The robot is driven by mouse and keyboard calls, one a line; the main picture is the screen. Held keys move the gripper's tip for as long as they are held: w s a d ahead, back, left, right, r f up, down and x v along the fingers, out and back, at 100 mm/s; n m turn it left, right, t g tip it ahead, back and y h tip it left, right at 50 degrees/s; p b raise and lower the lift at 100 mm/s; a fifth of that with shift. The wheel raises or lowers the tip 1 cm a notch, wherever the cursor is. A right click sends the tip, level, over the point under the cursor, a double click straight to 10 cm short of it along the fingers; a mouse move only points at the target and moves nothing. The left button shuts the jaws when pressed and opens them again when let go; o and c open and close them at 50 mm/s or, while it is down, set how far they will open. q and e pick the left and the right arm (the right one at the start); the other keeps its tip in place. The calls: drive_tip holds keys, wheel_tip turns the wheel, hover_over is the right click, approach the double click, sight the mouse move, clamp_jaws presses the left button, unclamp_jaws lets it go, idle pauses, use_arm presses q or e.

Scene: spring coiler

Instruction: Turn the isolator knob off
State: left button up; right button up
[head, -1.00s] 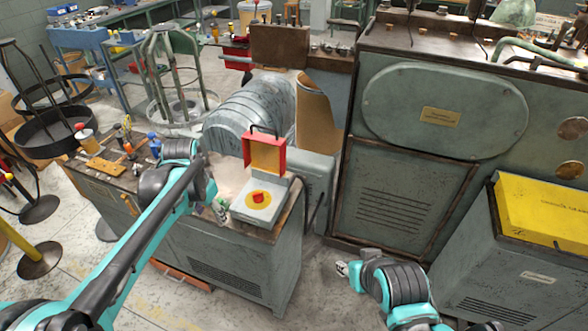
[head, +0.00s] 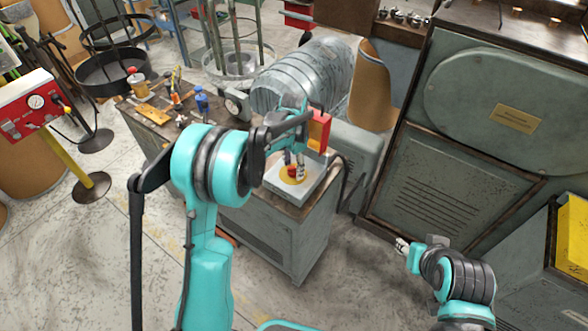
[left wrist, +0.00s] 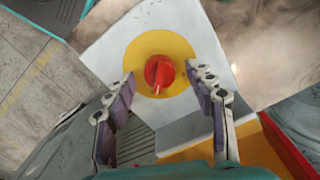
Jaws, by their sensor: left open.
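The red isolator knob (left wrist: 158,73) sits on a round yellow plate (left wrist: 178,47) on a pale grey box (left wrist: 110,45). In the head view the box (head: 310,183) stands on a grey cabinet, its red cover (head: 320,130) raised at the back. My left gripper (left wrist: 162,82) is open, with its fingertips on either side of the knob; I cannot tell whether they touch it. In the head view the left gripper (head: 294,160) is over the box and partly hides the knob. My right gripper (head: 402,245) is low at the right, away from the box; its finger opening is unclear.
The cabinet (head: 290,240) has tools and a small bottle on its left part. A large green-grey machine (head: 420,190) stands to the right, and a ribbed metal drum (head: 305,75) behind. A red gauge panel (head: 30,105) is at the far left. Floor in front is clear.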

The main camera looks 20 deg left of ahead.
use_arm(q)
drive_tip(key=shift+f, duration=0.3)
drive_tip(key=c, duration=1.2)
